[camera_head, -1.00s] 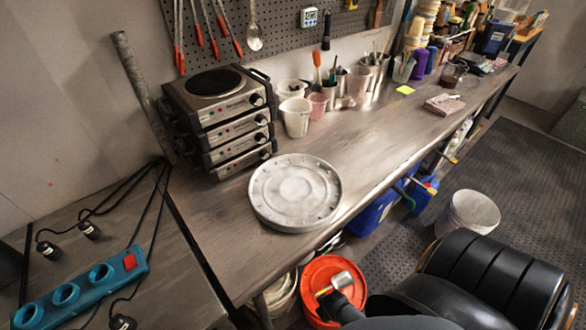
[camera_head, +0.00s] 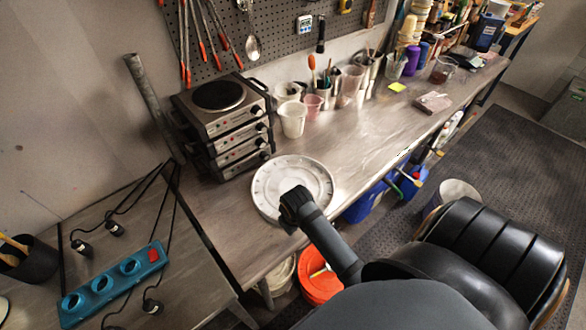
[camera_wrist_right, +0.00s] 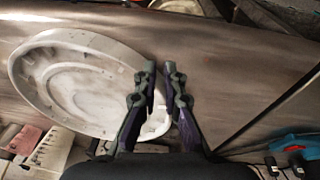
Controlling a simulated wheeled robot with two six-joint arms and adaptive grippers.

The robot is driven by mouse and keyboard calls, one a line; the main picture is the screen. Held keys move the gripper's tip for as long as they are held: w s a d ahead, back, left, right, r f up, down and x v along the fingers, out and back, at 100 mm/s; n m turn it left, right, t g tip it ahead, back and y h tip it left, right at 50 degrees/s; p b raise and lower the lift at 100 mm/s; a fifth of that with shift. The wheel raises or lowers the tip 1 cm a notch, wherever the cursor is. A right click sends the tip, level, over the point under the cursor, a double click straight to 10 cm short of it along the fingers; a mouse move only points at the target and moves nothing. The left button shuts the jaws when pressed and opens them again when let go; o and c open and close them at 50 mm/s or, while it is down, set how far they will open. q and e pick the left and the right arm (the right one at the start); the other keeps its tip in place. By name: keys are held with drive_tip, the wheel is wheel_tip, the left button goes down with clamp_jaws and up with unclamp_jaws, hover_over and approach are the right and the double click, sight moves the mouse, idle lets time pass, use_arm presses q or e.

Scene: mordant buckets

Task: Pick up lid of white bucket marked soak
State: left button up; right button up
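A round, pale, dirty white lid (camera_head: 270,180) lies on the grey workbench in the head view. No marking can be read on it. My right gripper (camera_head: 290,205) is over its near right edge and hides part of it. In the right wrist view, the lid (camera_wrist_right: 80,85) fills the left half. My right gripper's fingertips (camera_wrist_right: 160,67) stand close together with a narrow gap, and part of the lid's edge shows between the fingers. Whether they press on it cannot be seen. A white bucket (camera_head: 460,189) on the floor is partly hidden by my arm. My left gripper is not in view.
Stacked hot plates (camera_head: 228,125) stand behind and left of the lid, with white cups (camera_head: 292,120) behind it. An orange bucket (camera_head: 318,287) is below the bench's front edge. A blue power strip (camera_head: 112,285) lies on the left surface. The bench right of the lid is clear.

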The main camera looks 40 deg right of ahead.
drive_tip(key=w+a+r+n+g+p, duration=0.2)
drive_tip(key=w+a+r+n, duration=0.15)
drive_tip(key=w+r, duration=0.7)
drive_tip(key=p, duration=0.1)
hover_over(262, 212)
drive_tip(key=shift+m+y, duration=0.35)
drive_tip(key=shift+y, duration=0.05)
wheel_tip(262, 212, down, 6)
drive_tip(key=shift+d+f, duration=0.1)
drive_tip(key=shift+f, duration=0.45)
wheel_tip(262, 212, down, 4)
drive_tip(key=shift+f+p, duration=0.25)
drive_tip(key=shift+p, duration=0.35)
drive_tip(key=shift+f, duration=0.3)
clamp_jaws()
drive_tip(key=shift+r, duration=0.1)
